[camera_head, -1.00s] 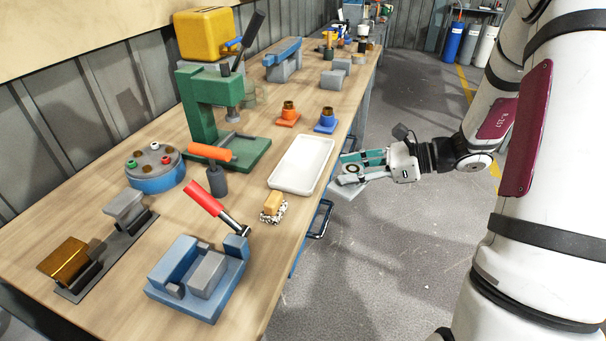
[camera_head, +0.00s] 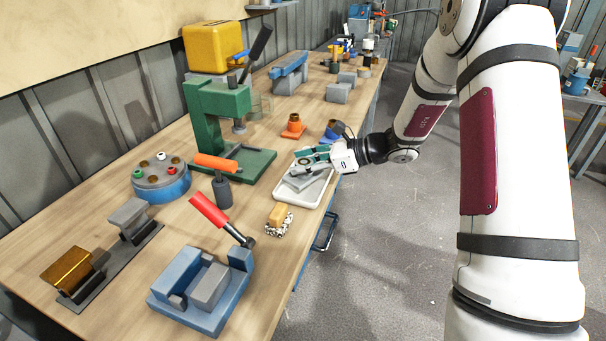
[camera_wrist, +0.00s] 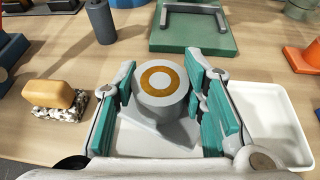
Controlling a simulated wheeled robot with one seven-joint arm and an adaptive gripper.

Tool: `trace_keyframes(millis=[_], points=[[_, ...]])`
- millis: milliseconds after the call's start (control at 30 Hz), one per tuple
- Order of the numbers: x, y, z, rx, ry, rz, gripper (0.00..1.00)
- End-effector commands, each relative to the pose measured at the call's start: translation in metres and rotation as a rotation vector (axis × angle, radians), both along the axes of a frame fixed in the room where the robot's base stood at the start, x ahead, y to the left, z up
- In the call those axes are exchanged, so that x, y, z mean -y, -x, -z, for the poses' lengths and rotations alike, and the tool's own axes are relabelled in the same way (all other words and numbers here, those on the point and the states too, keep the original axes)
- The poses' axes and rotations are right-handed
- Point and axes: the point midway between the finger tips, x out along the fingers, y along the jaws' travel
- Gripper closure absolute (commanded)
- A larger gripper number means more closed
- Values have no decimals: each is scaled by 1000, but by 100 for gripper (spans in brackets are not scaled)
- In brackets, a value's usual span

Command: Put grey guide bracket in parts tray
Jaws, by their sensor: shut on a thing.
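The grey guide bracket (camera_wrist: 165,92) has a round boss with a tan ring on top and a flat grey base. My gripper (camera_head: 308,160) is shut on it, with teal finger pads on either side of the boss in the wrist view (camera_wrist: 166,98). The white parts tray (camera_head: 302,201) lies near the bench's right edge. The bracket is over the tray, its flat base (camera_head: 303,184) inside the tray's outline. I cannot tell whether the base touches the tray floor. In the wrist view the tray (camera_wrist: 270,122) shows mostly to the right of the fingers.
A tan-topped brush (camera_head: 278,216) lies in front of the tray. A green press (camera_head: 225,130) and an orange-handled tool (camera_head: 220,178) stand to the left. Orange (camera_head: 293,128) and blue (camera_head: 331,134) pieces stand behind. The bench's right edge is close.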

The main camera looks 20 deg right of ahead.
Motion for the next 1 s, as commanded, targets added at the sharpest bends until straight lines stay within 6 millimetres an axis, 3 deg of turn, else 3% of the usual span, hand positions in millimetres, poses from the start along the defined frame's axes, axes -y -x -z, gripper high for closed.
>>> trace_keyframes(millis=[233,633,667,733,1000], points=[[-3,-2,33,-1,-2,-2,100],[-2,-2,39,2,-1,-1,100],[-2,-2,39,0,-1,-2,57],[-2,-2,39,0,-1,-2,42],[-2,-2,38,1,-1,-2,42]])
